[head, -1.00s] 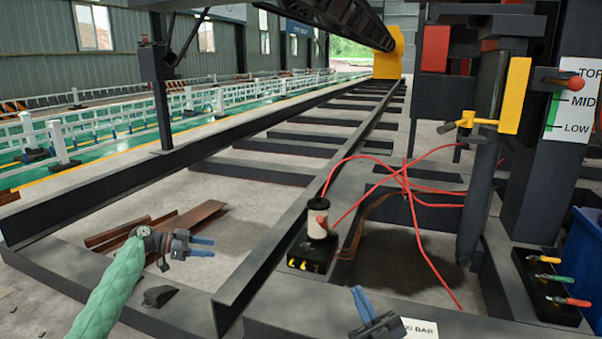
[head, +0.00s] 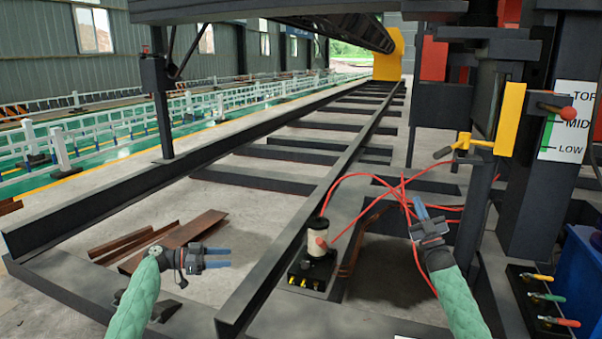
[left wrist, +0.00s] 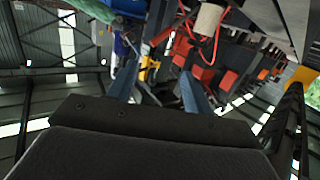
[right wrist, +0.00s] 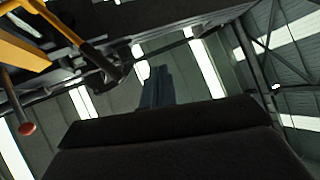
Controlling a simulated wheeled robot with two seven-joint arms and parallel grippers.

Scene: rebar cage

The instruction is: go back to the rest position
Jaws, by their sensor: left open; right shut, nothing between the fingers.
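My left gripper (head: 217,258) is at the left centre of the head view, its blue fingers apart and pointing right, with nothing between them. Its two fingers also show apart in the left wrist view (left wrist: 162,90). My right gripper (head: 421,208) is right of centre in the head view, pointing up, with its blue fingers together. In the right wrist view its fingers (right wrist: 157,86) are closed with nothing between them. Both arms have green padded sleeves and hang over the frame area, apart from each other.
A pump with a white cylinder (head: 317,238) and red hoses (head: 345,212) stands between the grippers. A machine column with a yellow handle (head: 478,143) and a lever by a TOP/MID/LOW plate (head: 567,125) is at right. Rusty plates (head: 180,240) lie on the floor at left.

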